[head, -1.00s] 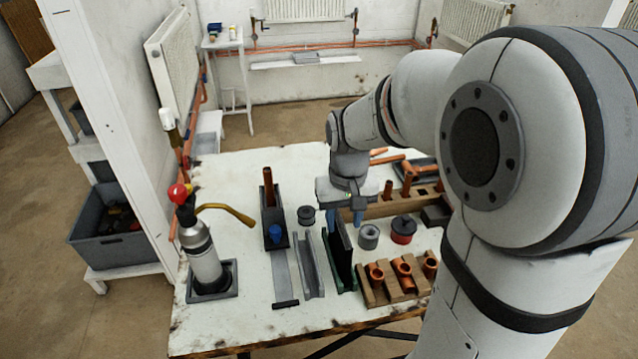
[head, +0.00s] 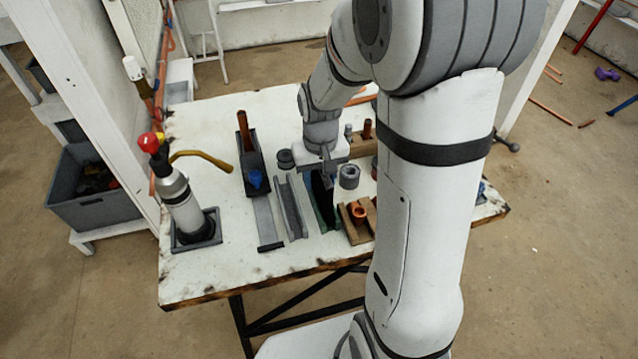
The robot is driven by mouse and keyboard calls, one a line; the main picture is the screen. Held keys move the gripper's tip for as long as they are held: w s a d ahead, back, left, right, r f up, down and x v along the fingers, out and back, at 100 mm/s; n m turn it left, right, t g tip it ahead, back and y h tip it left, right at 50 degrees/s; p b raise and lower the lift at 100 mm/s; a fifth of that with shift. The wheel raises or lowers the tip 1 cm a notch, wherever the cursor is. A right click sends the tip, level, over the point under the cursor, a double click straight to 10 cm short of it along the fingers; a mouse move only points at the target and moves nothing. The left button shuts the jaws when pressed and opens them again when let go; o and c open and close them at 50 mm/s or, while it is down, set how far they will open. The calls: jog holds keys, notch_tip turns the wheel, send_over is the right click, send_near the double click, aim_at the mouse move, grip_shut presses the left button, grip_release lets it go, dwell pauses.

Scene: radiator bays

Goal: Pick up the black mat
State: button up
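The black mat (head: 322,196) stands on edge, upright, in a narrow green holder (head: 333,222) on the white worktable. My gripper (head: 323,172) points down directly over the mat's upper edge, with its body very close to it. The fingers are mostly hidden or too small to make out, so I cannot tell whether they touch the mat. My own arm covers the right part of the table.
Left of the mat are a grey channel (head: 291,207), a dark holder with a copper pipe (head: 243,130) and a gas torch (head: 181,203). A grey ring (head: 349,176) and wooden block (head: 354,226) stand close on the right.

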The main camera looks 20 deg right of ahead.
jog(key=shift+c, duration=0.4)
grip_shut()
jog(key=shift+r, duration=0.15)
